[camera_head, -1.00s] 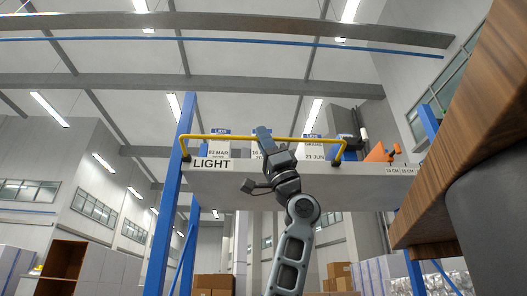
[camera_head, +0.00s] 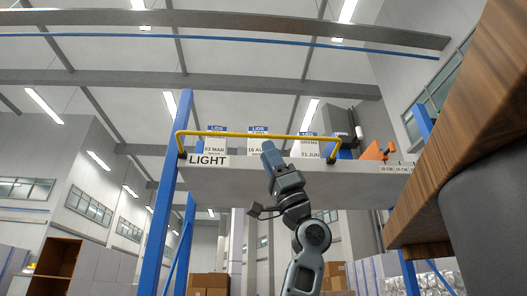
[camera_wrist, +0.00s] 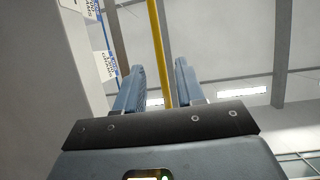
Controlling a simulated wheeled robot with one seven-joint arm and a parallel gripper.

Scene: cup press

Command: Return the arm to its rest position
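My gripper (camera_head: 268,146) is at the end of my raised arm, in front of the high shelf, its tip just below the yellow rail in the head view. In the wrist view my gripper (camera_wrist: 160,64) has its two blue-grey fingers apart, with nothing held between them. The yellow rail (camera_wrist: 156,30) shows in the gap between the fingers; how far beyond them it lies I cannot tell. My arm points upward, with its lower part cut off by the frame's bottom edge.
The grey shelf (camera_head: 350,172) has a LIGHT label (camera_head: 208,160), the yellow rail (camera_head: 230,134) and several lid boxes (camera_head: 258,141). A blue post (camera_head: 160,215) stands left. A wooden edge (camera_head: 470,110) hangs close at right. Cardboard boxes (camera_head: 210,281) stand behind, below.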

